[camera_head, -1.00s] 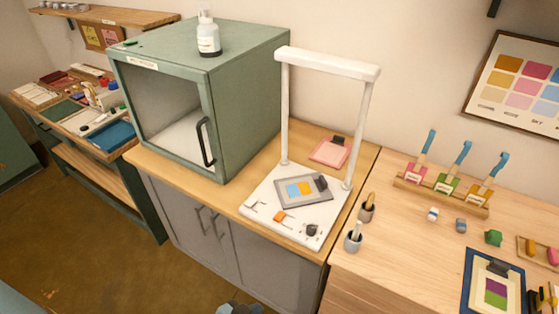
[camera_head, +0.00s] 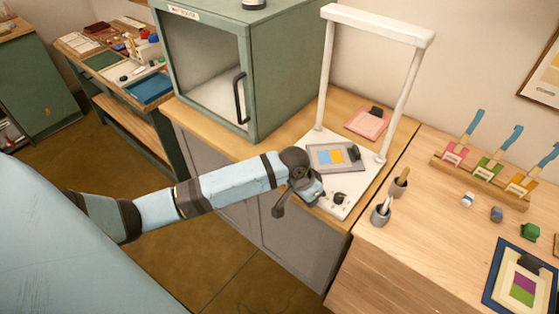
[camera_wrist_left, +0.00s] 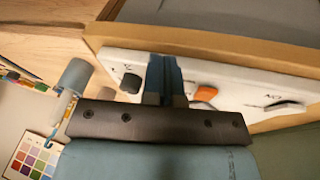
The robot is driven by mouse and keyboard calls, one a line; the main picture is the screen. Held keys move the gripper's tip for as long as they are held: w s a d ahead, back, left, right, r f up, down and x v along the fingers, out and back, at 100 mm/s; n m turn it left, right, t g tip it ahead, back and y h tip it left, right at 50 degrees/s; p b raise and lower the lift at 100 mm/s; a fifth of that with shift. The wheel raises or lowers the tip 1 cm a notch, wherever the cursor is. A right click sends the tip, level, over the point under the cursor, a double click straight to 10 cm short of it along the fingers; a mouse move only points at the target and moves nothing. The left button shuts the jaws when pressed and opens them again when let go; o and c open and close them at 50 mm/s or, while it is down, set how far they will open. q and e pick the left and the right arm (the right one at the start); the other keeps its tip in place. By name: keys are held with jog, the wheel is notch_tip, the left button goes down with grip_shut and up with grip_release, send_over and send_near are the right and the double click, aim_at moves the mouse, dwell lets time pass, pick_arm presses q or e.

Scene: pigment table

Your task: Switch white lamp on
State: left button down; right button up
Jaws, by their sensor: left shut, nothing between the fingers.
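The white lamp (camera_head: 378,42) is an upright frame on a flat white base (camera_head: 345,206) on the wooden counter. My left gripper (camera_head: 312,192) is at the base's front edge, shut and empty, and hides the orange switch in the head view. In the left wrist view my left gripper's shut fingers (camera_wrist_left: 166,78) point at the base (camera_wrist_left: 235,86). The orange switch (camera_wrist_left: 205,93) is just right of the fingers; whether they touch cannot be told. A black knob (camera_wrist_left: 131,83) is left of them. My right gripper is not in view.
A green cabinet (camera_head: 285,70) with a glass door stands left of the lamp.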

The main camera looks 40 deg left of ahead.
pick_arm(q)
jog(key=w+a+r+n+g+y, duration=0.1)
jog(key=w+a+r+g, duration=0.1)
jog(key=w+a+r, duration=0.2)
jog(key=w+a+r+n+g+y, duration=0.1)
jog(key=w+a+r, duration=0.3)
jog(key=a+r, duration=0.6)
jog(key=shift+w+a+r+n+g+y+b, duration=0.25)
jog(key=shift+w+a+n+g+y+b, duration=0.2)
jog(key=shift+y, duration=0.25)
jog(key=shift+s+f, duration=0.1)
jog(key=f, duration=0.4)
jog(key=s+f+p, duration=0.1)
jog(key=f, duration=0.4)
jog(key=s+f+p, duration=0.1)
jog(key=f, duration=0.3)
jog(key=shift+a+f, duration=0.1)
jog(key=shift+f, duration=0.25)
jog(key=shift+w, duration=0.1)
